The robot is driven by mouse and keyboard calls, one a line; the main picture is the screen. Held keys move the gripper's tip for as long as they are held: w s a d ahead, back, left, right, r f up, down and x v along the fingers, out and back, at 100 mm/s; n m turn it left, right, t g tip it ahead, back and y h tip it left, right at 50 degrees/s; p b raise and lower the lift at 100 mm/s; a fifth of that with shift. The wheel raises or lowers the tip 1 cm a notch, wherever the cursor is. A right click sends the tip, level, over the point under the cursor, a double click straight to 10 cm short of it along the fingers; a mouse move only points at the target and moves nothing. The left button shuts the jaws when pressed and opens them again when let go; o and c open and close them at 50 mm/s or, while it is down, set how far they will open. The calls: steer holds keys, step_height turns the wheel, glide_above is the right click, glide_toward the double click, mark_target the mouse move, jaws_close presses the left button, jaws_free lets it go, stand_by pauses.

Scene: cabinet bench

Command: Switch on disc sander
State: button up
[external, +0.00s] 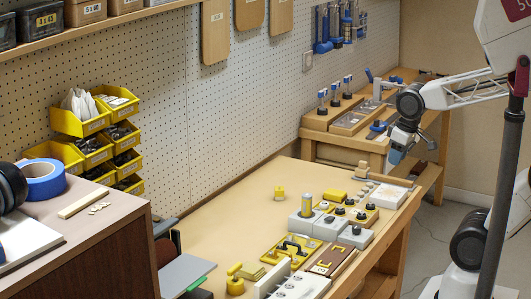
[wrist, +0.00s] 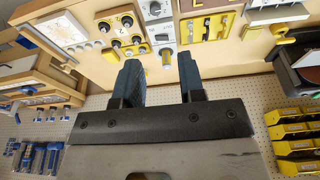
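A machine with a flat grey plate and a dark disc-like part, likely the disc sander (external: 186,272), stands at the left end of the bench in the external view, partly cut off by the brown cabinet. A dark round part with a grey plate, likely the same machine (wrist: 303,75), shows at the right edge of the wrist view. Its switch cannot be made out. My gripper (external: 395,156) is raised over the far right end of the bench, well away from that machine. In the wrist view my gripper (wrist: 160,68) has its fingers apart with nothing held.
Switch boxes and control panels (external: 330,228) crowd the bench's right side; a yellow knob (external: 279,193) stands alone. Yellow bins (external: 90,150) hang on the pegboard. A brown cabinet (external: 105,262) stands at front left. The bench's back-left surface is mostly clear.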

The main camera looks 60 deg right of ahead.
steer(key=shift+w+r, duration=0.15)
steer(key=c, duration=0.5)
steer(key=shift+w+a+r, duration=0.15)
steer(key=shift+w, duration=0.05)
jaws_close()
steer(key=w+a+r+n, duration=0.35)
steer(key=w+a, duration=0.35)
steer(key=w, duration=0.3)
steer(key=w+a+r+n, duration=0.3)
steer(key=w+a+r, duration=0.3)
steer(key=w, duration=0.4)
steer(key=w+a+r+n, duration=0.3)
steer(key=w+a, duration=0.5)
steer(key=w, duration=0.2)
steer(key=w+a+f+n, duration=0.1)
steer(key=w+a+n, duration=0.2)
steer(key=a, duration=0.9)
steer(key=w+a+f+n, duration=0.2)
steer(key=w+a, duration=0.5)
steer(key=a, duration=0.6)
steer(key=w+a+f+n+g, duration=0.1)
steer(key=w+a, duration=0.5)
steer(key=a, duration=0.7)
steer(key=f+n, duration=0.1)
steer(key=n, duration=0.1)
steer(key=shift+f+n, duration=0.15)
steer(key=shift+n, duration=0.2)
